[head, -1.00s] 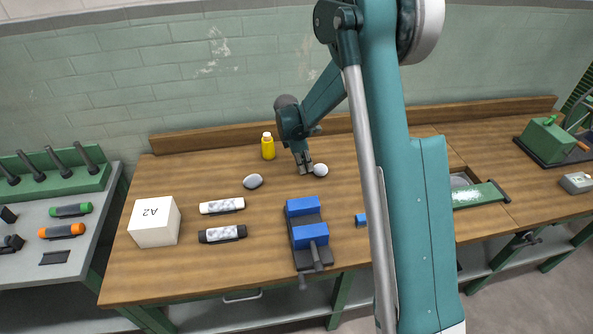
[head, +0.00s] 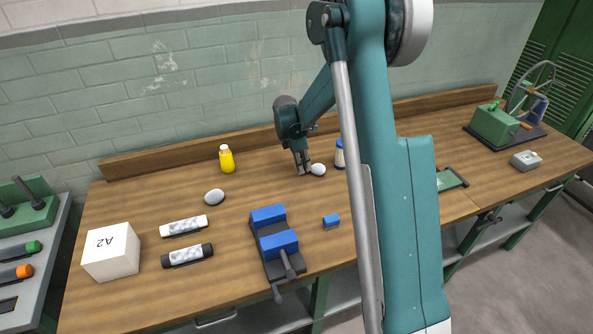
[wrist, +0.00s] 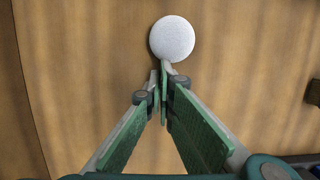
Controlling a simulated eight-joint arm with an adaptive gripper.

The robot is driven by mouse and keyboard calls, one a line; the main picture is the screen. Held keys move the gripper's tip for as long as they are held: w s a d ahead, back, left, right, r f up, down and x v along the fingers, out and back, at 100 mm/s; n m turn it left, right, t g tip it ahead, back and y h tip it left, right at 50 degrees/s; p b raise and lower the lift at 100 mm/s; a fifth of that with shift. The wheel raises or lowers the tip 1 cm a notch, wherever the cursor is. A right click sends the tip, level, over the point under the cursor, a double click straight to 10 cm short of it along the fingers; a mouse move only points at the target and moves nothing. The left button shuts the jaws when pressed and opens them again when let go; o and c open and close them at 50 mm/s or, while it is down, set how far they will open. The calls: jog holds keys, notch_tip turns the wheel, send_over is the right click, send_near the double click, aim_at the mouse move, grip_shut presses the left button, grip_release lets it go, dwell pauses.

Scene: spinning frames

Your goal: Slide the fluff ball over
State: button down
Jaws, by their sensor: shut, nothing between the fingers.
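The fluff ball is most likely the small white ball (head: 318,170) on the wooden bench, just right of my gripper's tips in the head view. In the wrist view, the white ball (wrist: 172,39) looks round and finely textured, right at the end of the fingers. My gripper (head: 304,170) points down at the bench, shut and empty. In the wrist view, the fingers of my gripper (wrist: 161,80) come together just below the ball. One tip seems to touch the ball or nearly so.
A pale grey rounded object (head: 214,197) and a yellow bottle (head: 227,160) stand to the left. A blue vise (head: 274,240) and a small blue block (head: 331,222) are nearer the front. A blue-capped white bottle (head: 340,155) stands right of the ball, partly behind my arm.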

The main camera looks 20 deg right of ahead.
dwell(0.4)
jog(key=shift+a, duration=0.8)
jog(key=shift+a+b, duration=0.35)
jog(key=shift+a, duration=0.8)
jog(key=p+v, duration=0.1)
jog(key=v, duration=0.9)
jog(key=shift+r, duration=0.1)
